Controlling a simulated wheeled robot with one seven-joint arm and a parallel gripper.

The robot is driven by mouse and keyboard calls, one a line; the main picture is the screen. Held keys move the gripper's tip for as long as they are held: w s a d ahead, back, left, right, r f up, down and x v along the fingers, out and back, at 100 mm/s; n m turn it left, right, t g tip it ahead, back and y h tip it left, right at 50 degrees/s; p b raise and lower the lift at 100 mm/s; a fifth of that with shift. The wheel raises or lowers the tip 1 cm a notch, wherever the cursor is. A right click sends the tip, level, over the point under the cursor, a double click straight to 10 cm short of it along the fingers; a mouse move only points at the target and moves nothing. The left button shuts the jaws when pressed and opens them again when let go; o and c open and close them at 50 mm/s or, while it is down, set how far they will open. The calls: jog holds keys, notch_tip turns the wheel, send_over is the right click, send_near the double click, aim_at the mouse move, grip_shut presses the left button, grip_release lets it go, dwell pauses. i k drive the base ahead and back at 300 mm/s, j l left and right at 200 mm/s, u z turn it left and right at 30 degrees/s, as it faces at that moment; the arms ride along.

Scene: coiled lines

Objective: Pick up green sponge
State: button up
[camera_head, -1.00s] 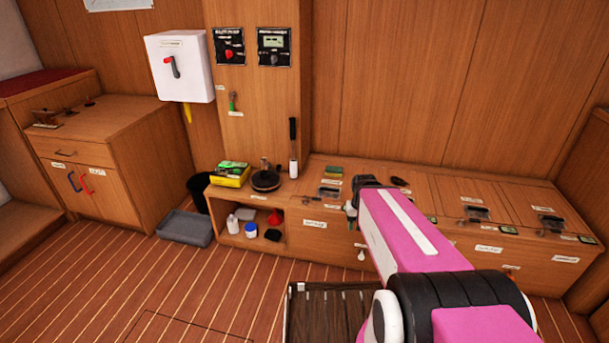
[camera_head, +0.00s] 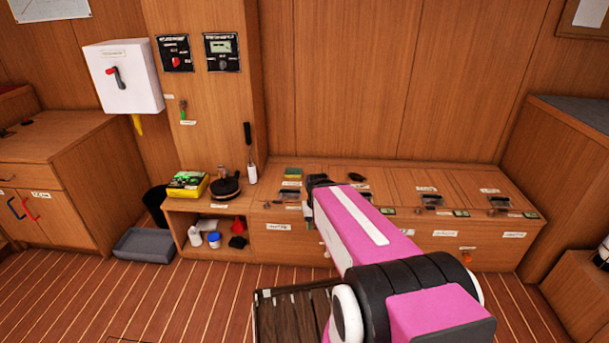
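A small green and yellow block (camera_head: 293,172), which looks like the green sponge, lies on the top of the low wooden bench (camera_head: 385,172), near its back edge. My pink arm reaches forward from the lower right toward the bench. Its dark end, with my gripper (camera_head: 308,212), shows in front of the bench, below and slightly right of the sponge and apart from it in the picture. The fingers are small and partly hidden by the arm, so I cannot tell whether they are open.
A yellow box with green items (camera_head: 188,184) and a dark round pan (camera_head: 225,188) stand on the bench's left end. Bottles (camera_head: 195,237) sit in the open shelf below. A grey bin (camera_head: 145,244) and a dark slatted crate (camera_head: 290,318) stand on the floor.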

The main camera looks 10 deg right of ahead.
aim_at(289, 173)
jog(key=i+j+z, duration=0.15)
jog(key=i+j, duration=0.15)
jog(key=i+j+z, duration=0.15)
jog(key=j, duration=0.3)
jog(key=i+j+z, duration=0.15)
jog(key=i+j, duration=0.2)
jog(key=j, duration=0.1)
